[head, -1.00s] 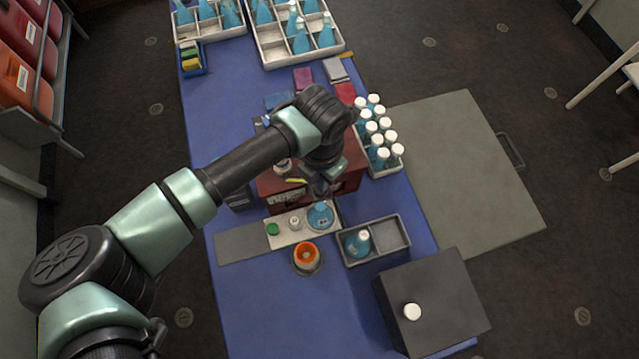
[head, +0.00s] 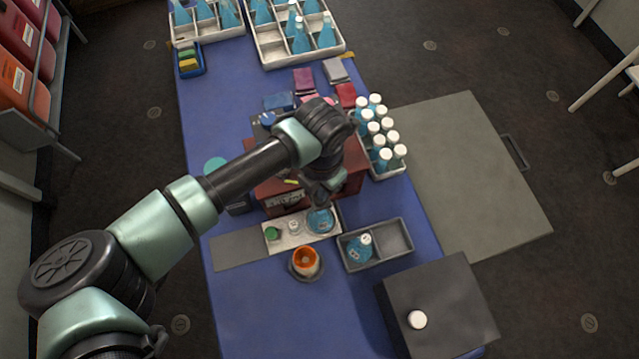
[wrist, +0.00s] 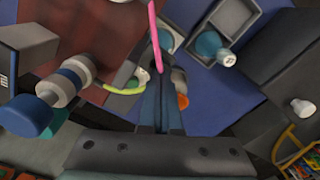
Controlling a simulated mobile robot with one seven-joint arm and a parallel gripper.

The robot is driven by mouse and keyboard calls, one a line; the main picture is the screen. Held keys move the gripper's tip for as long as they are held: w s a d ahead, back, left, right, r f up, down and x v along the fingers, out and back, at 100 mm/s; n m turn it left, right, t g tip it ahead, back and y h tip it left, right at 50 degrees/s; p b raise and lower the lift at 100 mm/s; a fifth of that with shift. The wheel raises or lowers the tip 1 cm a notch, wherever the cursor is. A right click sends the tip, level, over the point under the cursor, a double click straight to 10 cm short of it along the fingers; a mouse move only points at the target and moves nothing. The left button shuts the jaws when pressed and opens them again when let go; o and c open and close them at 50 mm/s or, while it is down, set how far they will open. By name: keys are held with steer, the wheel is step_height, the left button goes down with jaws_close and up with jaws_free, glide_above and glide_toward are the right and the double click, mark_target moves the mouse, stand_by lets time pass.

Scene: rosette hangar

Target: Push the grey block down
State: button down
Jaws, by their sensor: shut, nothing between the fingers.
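My gripper (head: 322,200) is over the front of the dark red box (head: 283,200), beside the pale tray. In the wrist view its fingers (wrist: 160,75) are together and hold nothing. A dark grey block (wrist: 25,45) shows at the left of the wrist view, beside the red surface and apart from the fingers. In the head view a dark grey piece (head: 238,203) stands at the red box's left side. I cannot tell for sure which grey piece is the task's block. My arm hides much of the red box.
A pink rod (wrist: 153,30) and yellow loop (wrist: 125,88) are near my fingers. A blue, white and grey stack (wrist: 65,82) stands left. The head view shows an orange cup (head: 306,262), a two-part tray (head: 405,240) and a dark box (head: 445,310) in front.

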step_height(320, 180, up, 7)
steer(key=p, duration=0.5)
steer(key=shift+p, duration=0.3)
steer(key=shift+d, duration=0.1)
